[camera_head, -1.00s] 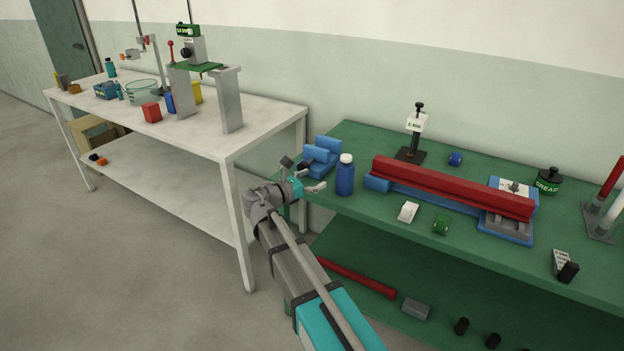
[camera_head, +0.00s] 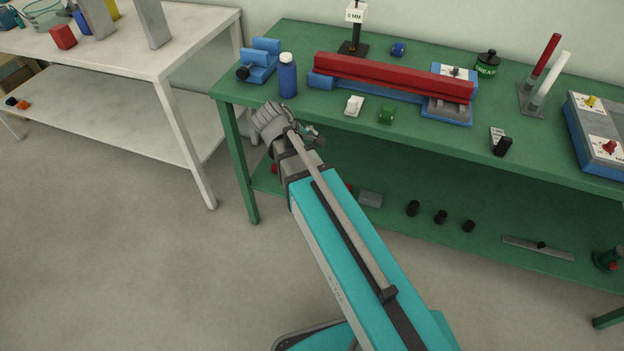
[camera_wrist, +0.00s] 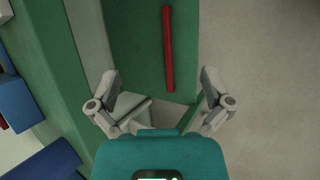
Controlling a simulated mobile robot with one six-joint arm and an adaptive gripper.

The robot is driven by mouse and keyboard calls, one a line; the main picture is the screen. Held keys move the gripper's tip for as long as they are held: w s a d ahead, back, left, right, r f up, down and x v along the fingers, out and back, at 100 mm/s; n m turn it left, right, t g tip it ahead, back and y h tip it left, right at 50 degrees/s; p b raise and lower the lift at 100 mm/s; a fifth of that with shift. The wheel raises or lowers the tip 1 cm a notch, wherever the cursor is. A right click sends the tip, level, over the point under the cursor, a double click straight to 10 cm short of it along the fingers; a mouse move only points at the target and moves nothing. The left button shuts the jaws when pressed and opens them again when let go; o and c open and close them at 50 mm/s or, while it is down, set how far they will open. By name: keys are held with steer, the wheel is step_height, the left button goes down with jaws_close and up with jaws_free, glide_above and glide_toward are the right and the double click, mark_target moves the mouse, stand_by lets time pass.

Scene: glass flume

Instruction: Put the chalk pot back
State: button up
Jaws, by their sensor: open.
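No pot marked chalk can be made out. A blue bottle with a white cap (camera_head: 288,76) stands upright near the front left corner of the green bench (camera_head: 330,112). A dark pot with a green label (camera_head: 487,63), whose lettering looks like "GREASE", stands at the back of the bench.
A blue fixture (camera_head: 259,61) stands at the corner. The lower shelf holds a red bar (camera_wrist: 168,48). A white table (camera_head: 155,65) stands left; the floor between is clear.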

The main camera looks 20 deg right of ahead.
steer(key=s+a+f+m+g+y, duration=0.2)
steer(key=s+f+m+y, duration=0.1)
steer(key=s+m+y, duration=0.4)
steer(key=shift+s+f+m, duration=0.3)
steer(key=shift+s+m, duration=0.8)
steer(key=shift+s, duration=0.05)
step_height(320, 180, up, 16)
steer(key=p, duration=1.6)
steer(key=shift+f, duration=0.1)
stand_by(0.3)
